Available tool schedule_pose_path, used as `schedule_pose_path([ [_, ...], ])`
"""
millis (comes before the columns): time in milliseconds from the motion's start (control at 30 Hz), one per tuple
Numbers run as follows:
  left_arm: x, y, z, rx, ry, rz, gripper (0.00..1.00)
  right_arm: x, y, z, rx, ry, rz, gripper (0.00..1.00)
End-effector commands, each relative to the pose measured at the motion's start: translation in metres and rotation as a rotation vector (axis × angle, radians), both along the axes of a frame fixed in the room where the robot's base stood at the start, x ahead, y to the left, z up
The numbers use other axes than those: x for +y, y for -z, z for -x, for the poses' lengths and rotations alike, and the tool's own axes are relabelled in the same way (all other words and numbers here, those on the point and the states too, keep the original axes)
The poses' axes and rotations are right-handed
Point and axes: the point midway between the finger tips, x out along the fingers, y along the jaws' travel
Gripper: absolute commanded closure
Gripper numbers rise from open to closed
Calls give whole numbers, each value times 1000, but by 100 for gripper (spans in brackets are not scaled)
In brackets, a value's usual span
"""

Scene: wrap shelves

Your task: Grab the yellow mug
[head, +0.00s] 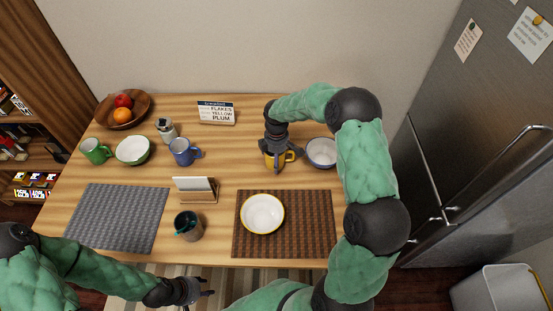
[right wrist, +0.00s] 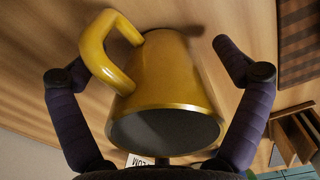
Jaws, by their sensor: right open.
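The yellow mug (head: 273,161) stands on the wooden table, left of a blue-rimmed white bowl, with its handle to the right in the head view. My right gripper (head: 276,154) is directly above it, pointing down, and partly hides it. In the right wrist view the mug (right wrist: 172,75) is between the open fingers (right wrist: 160,62), one on each side, with gaps showing beside it. Its dark inside faces the camera and its handle is at upper left. My left gripper (head: 200,293) is off the table's front edge, away from the mug; its fingers appear apart.
The blue-rimmed bowl (head: 321,152) is close right of the mug. A white bowl (head: 262,214) stands on the brown placemat (head: 305,245). A card holder (head: 196,196), blue mug (head: 181,151) and sign (head: 216,113) are to the left. The fridge (head: 450,130) is at right.

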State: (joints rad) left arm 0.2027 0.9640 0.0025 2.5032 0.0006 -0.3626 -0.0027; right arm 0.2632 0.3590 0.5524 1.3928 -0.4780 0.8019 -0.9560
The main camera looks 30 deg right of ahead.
Motion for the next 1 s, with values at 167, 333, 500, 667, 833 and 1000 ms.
schedule_pose_path([
  [167,0,-1,0,0,0,0,60,0,-1,0,0,0,0,27],
  [333,0,-1,0,0,0,0,60,0,0,0,1,0,-1,70],
  [500,0,-1,0,0,0,0,60,0,0,0,1,0,0,70],
  [667,0,-1,0,0,0,0,60,0,0,1,3,0,-1,71],
  [833,0,-3,0,0,0,0,60,0,-6,1,3,0,-1,71],
  [1000,0,-9,0,0,0,0,60,0,-26,0,1,1,1,71],
])
